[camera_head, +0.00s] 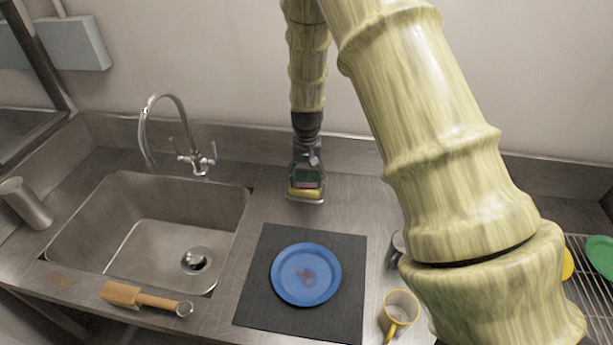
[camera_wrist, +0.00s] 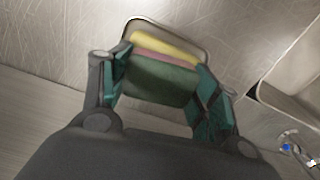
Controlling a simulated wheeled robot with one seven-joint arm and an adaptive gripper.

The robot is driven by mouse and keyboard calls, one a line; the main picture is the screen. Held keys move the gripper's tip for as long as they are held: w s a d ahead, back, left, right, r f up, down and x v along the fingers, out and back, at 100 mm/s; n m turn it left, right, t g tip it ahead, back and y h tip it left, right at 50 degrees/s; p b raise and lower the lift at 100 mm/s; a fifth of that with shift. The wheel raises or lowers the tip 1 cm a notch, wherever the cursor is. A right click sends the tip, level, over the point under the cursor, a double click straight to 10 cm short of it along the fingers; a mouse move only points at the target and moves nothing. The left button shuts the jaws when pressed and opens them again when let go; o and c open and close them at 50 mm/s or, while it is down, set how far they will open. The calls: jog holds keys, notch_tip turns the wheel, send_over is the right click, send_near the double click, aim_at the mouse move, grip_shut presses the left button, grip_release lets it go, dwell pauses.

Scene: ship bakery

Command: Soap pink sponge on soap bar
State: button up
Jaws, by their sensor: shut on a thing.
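The pink sponge (camera_head: 309,183) has a dark green layer facing my gripper, and it also shows in the wrist view (camera_wrist: 165,57). My gripper (camera_head: 307,172) is shut on the sponge, with a teal-padded finger on each side of it in the wrist view (camera_wrist: 160,88). The yellow soap bar (camera_head: 304,193) lies directly under the sponge, and its edge shows beyond the pink layer in the wrist view (camera_wrist: 165,43). The soap sits in a small metal dish (camera_head: 306,201) on the counter. The sponge seems to rest on the soap, but I cannot tell how firmly they touch.
A sink (camera_head: 165,225) with a tap (camera_head: 168,130) is left of the dish. A blue plate (camera_head: 306,274) with a reddish stain lies on a dark mat (camera_head: 257,300) in front.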

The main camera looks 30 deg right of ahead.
aim_at(306, 175)
jog(key=shift+w+f, duration=0.35)
jog(key=shift+f, duration=0.05)
jog(key=shift+s+r, duration=0.15)
jog(key=shift+s, duration=0.15)
jog(key=shift+w+f, duration=0.2)
jog(key=shift+f, duration=0.05)
jog(key=shift+s+r, duration=0.1)
jog(key=shift+f, duration=0.2)
dwell(1.5)
jog(key=shift+r, duration=0.1)
jog(key=shift+r+p, duration=2.5)
jog(key=shift+r, duration=1)
